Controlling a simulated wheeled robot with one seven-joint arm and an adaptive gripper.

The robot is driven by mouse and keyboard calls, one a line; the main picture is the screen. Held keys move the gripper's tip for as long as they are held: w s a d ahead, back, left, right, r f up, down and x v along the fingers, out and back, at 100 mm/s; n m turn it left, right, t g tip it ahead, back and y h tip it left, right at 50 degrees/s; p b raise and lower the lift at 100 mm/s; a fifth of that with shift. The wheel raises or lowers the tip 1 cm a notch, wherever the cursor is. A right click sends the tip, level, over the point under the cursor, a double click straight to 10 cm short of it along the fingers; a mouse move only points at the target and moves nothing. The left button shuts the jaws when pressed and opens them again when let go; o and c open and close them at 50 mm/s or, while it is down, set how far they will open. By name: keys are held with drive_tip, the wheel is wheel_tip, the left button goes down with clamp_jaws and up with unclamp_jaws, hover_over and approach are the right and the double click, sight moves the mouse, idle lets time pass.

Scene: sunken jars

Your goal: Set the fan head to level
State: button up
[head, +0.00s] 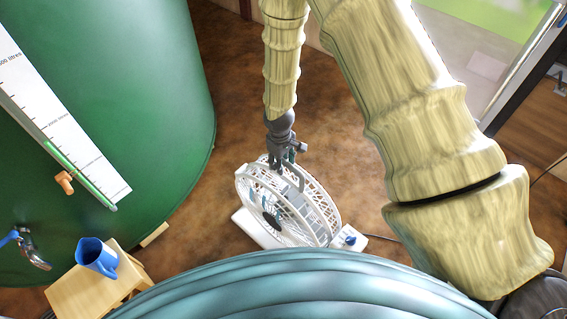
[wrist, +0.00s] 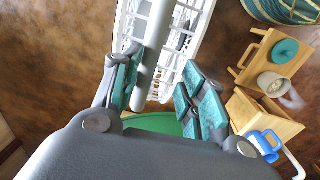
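A white floor fan (head: 327,211) stands on the brown floor, its round caged head tilted, on a white base (head: 245,229) with a blue knob (head: 350,239). Its grille also shows in the wrist view (wrist: 186,40). My gripper (head: 284,164) is at the top of the fan head. In the wrist view my gripper (wrist: 162,66) has its teal-padded fingers apart, with a pale grey bar (wrist: 153,55), apparently the fan's handle, between them. The bar is close to the left finger, with a gap to the right one. I cannot tell whether it touches.
A large green tank (head: 150,110) with a litre gauge stands left. A blue mug (head: 96,256) is on a small wooden stool (head: 75,295) at lower left. In the wrist view another wooden stool (wrist: 251,75) holds a teal round thing (wrist: 285,51) and a pale cup (wrist: 275,85). Floor beyond the fan is clear.

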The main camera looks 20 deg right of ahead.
wheel_tip(320, 180, up, 10)
drive_tip(key=shift+s+a+r, duration=0.15)
drive_tip(key=shift+a+r, duration=0.05)
drive_tip(key=shift+a, duration=0.05)
drive_tip(key=shift+f, duration=0.1)
idle(0.6)
drive_tip(key=s+f+m+y, duration=0.2)
drive_tip(key=s+f+m, duration=0.1)
drive_tip(key=s+f, duration=1.1)
drive_tip(key=s+d+f+m, duration=0.1)
drive_tip(key=s+d+f, duration=0.1)
drive_tip(key=s, duration=0.8)
drive_tip(key=s+d+f+m+h, duration=0.1)
drive_tip(key=s+d+f+m, duration=0.1)
drive_tip(key=s, duration=0.8)
drive_tip(key=shift+s+d+m, duration=0.15)
drive_tip(key=shift+d+m, duration=0.05)
drive_tip(key=shift+m, duration=0.1)
